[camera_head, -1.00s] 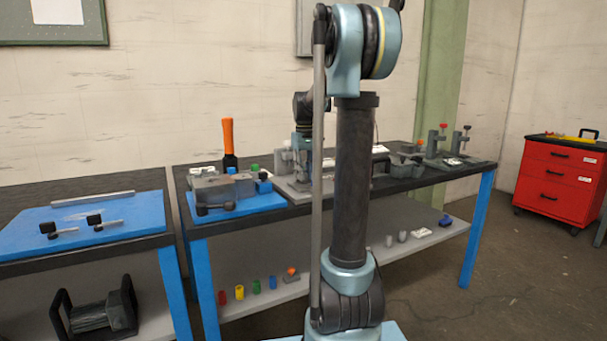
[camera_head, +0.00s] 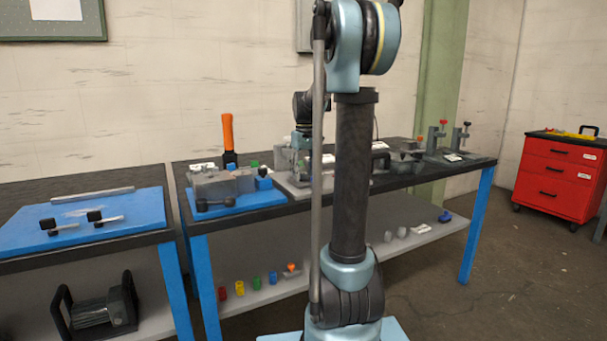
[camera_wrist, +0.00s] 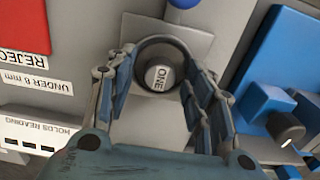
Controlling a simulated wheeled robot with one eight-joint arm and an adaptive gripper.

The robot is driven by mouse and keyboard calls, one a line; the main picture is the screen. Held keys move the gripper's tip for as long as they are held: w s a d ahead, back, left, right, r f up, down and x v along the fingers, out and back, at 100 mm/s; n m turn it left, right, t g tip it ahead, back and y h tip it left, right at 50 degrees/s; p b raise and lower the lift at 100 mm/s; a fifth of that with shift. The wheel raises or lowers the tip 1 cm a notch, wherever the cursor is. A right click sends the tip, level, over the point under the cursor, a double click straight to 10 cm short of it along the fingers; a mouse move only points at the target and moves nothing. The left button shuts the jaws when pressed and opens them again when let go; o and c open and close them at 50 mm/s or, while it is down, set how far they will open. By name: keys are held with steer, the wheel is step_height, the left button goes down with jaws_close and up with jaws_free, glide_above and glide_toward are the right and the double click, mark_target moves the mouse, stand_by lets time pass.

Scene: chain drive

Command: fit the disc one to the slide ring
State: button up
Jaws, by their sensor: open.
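In the wrist view, disc one (camera_wrist: 158,78) is a pale round piece with "ONE" on its face, read upside down. It shows inside the opening of a dark grey ring (camera_wrist: 163,43), which looks like the slide ring. I cannot tell how deep the disc sits or whether it touches the ring wall. My gripper (camera_wrist: 156,88) is open, its fingers on the left and right of the ring and disc. In the head view my gripper (camera_head: 303,148) is over the middle of the long bench, partly hidden by my arm. The disc cannot be made out there.
In the wrist view, a red REJECT area (camera_wrist: 22,25) and a white label strip lie left. A blue mat (camera_wrist: 285,55) with a blue block (camera_wrist: 262,100) lies right. In the head view, an orange-handled tool (camera_head: 228,135) stands upright at the back of the bench.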

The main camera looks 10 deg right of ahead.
mark_target(304, 173)
steer(key=shift+r, duration=0.1)
step_height(304, 173, up, 12)
stand_by(0.5)
steer(key=s+f+m+t, duration=0.1)
steer(key=s+f, duration=0.5)
steer(key=s, duration=0.4)
steer(key=s+f+m, duration=0.1)
steer(key=s+f, duration=0.4)
steer(key=s, duration=0.5)
steer(key=s+f+m+t, duration=0.1)
steer(key=s+f, duration=1.3)
steer(key=f, duration=0.4)
steer(key=shift+s+a, duration=0.3)
steer(key=shift+s, duration=0.05)
